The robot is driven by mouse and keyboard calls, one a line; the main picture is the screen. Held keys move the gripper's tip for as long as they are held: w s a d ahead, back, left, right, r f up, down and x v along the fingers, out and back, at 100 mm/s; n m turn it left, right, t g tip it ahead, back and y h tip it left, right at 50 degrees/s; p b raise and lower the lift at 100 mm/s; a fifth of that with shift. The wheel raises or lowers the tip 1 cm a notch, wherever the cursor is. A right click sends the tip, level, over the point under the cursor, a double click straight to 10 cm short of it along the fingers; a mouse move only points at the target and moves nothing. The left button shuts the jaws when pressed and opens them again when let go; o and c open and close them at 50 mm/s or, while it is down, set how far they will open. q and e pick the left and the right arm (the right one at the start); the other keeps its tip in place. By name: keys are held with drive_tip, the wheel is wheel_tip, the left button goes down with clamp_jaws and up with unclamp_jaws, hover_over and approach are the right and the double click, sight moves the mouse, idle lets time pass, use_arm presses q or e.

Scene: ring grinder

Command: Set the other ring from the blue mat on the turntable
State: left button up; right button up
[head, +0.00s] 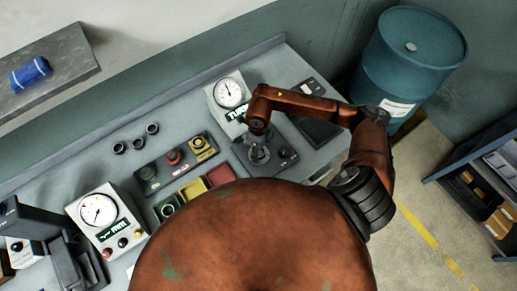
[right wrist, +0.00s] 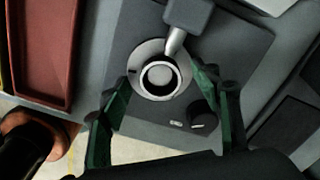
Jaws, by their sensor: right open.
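In the right wrist view, a pale metal ring (right wrist: 160,79) lies on the round turntable disc (right wrist: 139,80) of a dark grinder unit (right wrist: 255,55). A grey arm with a metal tip (right wrist: 178,40) reaches down from above to the ring's upper edge. My right gripper (right wrist: 159,76) is open, with its green fingers on either side of the disc and nothing held. In the head view, my right gripper (head: 259,150) hangs over the grinder unit and partly hides the turntable. I cannot make out a blue mat in either view. My left gripper is not in view.
Several small dark ring-like parts (head: 138,143) stand on the bench. A button panel (head: 173,162) and green, yellow (head: 193,190) and red (head: 220,176) trays are left of the grinder. A gauge box (head: 229,95) stands behind it. My own body hides the front.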

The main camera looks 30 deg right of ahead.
wheel_tip(320, 180, up, 12)
idle(0.5)
idle(0.5)
